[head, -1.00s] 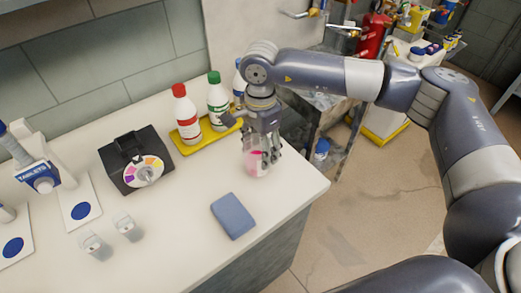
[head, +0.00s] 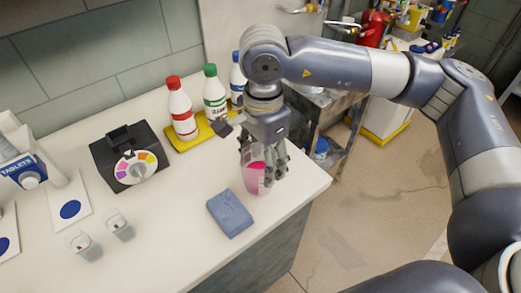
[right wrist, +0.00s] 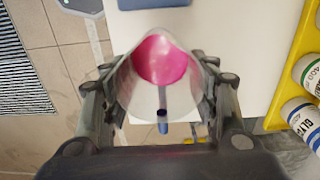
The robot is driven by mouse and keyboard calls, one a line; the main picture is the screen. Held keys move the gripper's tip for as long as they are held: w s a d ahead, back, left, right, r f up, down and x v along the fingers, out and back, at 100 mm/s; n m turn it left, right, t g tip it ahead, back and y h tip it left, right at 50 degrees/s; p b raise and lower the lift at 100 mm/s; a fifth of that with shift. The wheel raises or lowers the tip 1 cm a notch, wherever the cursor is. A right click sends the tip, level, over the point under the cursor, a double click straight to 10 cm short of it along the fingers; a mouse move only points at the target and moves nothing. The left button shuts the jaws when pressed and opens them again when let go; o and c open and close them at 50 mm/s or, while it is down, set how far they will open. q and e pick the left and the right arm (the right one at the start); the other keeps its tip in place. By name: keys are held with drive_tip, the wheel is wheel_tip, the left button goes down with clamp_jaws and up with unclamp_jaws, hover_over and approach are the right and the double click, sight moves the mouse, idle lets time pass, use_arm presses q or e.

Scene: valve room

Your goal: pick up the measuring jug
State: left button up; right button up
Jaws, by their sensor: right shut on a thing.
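The measuring jug (head: 255,180) is clear, with bright pink liquid in it. My right gripper (head: 265,168) comes down from above and is shut on it, near the counter's front right corner. The jug looks raised slightly off the counter, though its base is hard to judge. In the right wrist view, the jug (right wrist: 163,62) sits between the two fingers of the gripper (right wrist: 158,75), and I look down into its mouth. My fingers hide part of its side. My left gripper is not in view.
A blue sponge (head: 230,213) lies just left of the jug on the white counter (head: 165,220). Several bottles stand in a yellow tray (head: 188,142) behind. A black colour-dial device (head: 130,160) and two small clear cups (head: 119,226) are further left. Floor lies beyond the right edge.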

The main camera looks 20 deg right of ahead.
drive_tip(key=s+a+b, duration=0.1)
drive_tip(key=s, duration=0.6)
drive_tip(key=shift+s+a+r+b, duration=0.15)
drive_tip(key=shift+a+r+b, duration=0.15)
drive_tip(key=shift+r+b, duration=0.1)
drive_tip(key=shift+s, duration=0.1)
idle(0.8)
